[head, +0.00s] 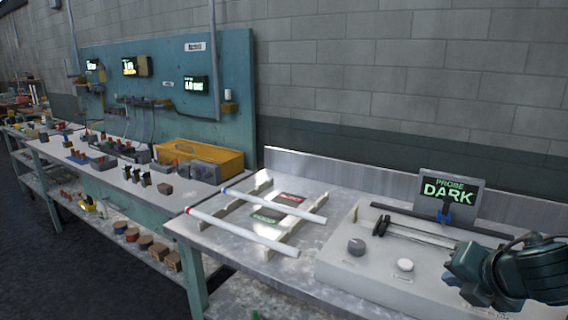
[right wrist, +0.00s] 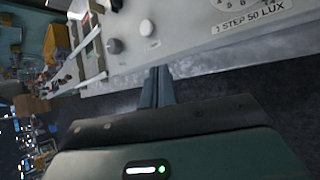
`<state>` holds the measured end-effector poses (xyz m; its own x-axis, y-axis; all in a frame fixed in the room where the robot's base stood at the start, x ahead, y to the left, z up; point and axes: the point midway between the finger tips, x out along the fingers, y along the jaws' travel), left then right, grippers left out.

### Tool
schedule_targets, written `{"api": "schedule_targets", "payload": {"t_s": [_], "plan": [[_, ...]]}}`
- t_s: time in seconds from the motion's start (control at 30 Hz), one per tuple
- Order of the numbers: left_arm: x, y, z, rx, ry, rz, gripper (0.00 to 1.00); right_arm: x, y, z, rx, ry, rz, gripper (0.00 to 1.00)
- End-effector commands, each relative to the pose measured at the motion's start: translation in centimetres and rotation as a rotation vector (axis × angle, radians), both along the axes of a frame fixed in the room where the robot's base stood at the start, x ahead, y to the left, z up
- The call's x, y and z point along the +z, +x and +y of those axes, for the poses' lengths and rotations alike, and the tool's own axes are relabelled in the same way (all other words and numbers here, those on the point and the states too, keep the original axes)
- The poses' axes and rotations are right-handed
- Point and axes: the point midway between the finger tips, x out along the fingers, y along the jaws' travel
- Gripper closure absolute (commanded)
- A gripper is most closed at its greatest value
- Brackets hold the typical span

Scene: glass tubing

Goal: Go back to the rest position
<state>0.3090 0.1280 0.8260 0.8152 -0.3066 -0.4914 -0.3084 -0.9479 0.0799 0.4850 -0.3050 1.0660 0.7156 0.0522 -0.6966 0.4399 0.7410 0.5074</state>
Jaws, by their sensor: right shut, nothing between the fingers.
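My right gripper (head: 478,290) is at the right edge of the head view, in front of the probe device (head: 350,268). In the right wrist view its fingers (right wrist: 157,75) are together and empty, beside the front edge of the device. Two white glass tubes lie across a light rack on the metal bench: one with a blue end (head: 275,205) and one with a red end (head: 243,232). My left gripper is not in view.
The device has a display (head: 448,193) reading PROBE DARK, a dark knob (head: 356,246) and a white knob (head: 404,265). A yellow bin (head: 200,153) and small parts stand on the left bench. Dark floor (right wrist: 275,120) is clear in front of the bench.

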Motion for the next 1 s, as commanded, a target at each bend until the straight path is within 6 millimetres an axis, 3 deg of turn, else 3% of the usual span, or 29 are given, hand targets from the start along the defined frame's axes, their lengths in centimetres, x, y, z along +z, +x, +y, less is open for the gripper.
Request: {"api": "schedule_targets", "payload": {"t_s": [0.37,0.6,0.77,0.87,1.0], "plan": [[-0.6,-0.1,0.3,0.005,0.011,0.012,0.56,-5.3,-2.4,-4.5,-0.246,0.323,0.020,1.00],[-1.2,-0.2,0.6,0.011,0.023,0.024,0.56,-12.4,-6.4,-6.2,-0.498,0.644,0.056,1.00],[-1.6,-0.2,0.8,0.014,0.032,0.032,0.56,-17.6,-9.8,-4.9,-0.681,0.877,0.090,1.00],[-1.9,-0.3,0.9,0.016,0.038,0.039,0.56,-20.6,-11.9,-3.1,-0.795,1.020,0.116,1.00],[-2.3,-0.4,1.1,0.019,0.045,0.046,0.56,-24.0,-14.5,0.6,-0.951,1.224,0.152,1.00]]}}
